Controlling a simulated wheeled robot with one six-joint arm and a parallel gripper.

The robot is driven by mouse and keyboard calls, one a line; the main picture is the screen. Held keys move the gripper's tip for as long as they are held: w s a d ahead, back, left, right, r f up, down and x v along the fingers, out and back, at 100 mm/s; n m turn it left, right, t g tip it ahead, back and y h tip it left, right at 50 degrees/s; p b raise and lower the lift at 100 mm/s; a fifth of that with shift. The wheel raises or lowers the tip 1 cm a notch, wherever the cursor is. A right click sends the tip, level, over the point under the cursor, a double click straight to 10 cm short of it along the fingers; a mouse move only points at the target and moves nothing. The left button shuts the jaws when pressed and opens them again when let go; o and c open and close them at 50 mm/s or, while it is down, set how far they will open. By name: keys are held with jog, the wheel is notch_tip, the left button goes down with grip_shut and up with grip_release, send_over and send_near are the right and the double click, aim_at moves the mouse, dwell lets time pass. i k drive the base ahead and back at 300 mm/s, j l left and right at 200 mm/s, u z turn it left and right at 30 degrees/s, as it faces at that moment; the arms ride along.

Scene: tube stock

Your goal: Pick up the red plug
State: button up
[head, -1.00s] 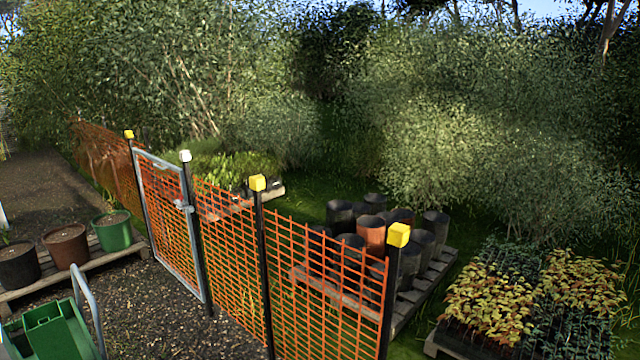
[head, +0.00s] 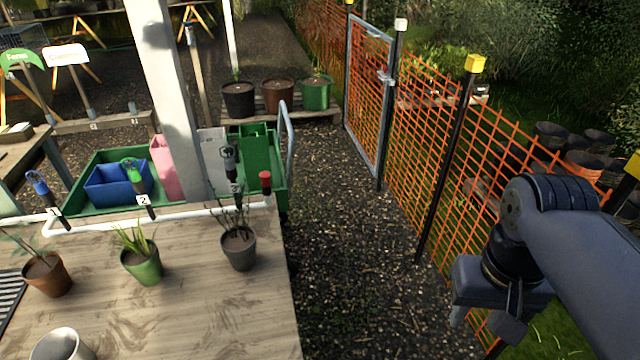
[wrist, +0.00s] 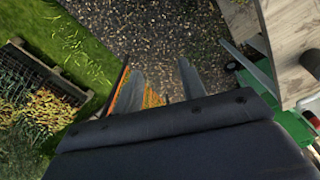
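The red plug (head: 265,178) is a small red cap on a dark stem. It stands upright at the right end of the white pipe (head: 180,216), by the far right corner of the wooden table (head: 200,320). In the head view my gripper (head: 479,332) hangs low at the right, beside the orange mesh fence and well away from the plug. In the wrist view my gripper (wrist: 160,70) has its two fingers apart with nothing between them but distant ground.
Potted plants, such as the grey pot (head: 239,250) near the plug, stand on the table. A green cart (head: 262,150) with a metal handle and a pale post (head: 165,90) are behind. The orange fence (head: 425,130) runs along the right. The gravel path (head: 350,240) between is clear.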

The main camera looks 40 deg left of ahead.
aim_at(264, 176)
jog(key=i+u, duration=0.85)
jog(key=i+l+u, duration=0.2)
jog(key=u, duration=0.2)
jog(key=i+u, duration=0.75)
jog(key=u, duration=0.2)
jog(key=i+l+u, duration=0.25)
jog(key=u, duration=0.2)
jog(key=i+l+u, duration=0.7)
jog(key=l+u, duration=0.25)
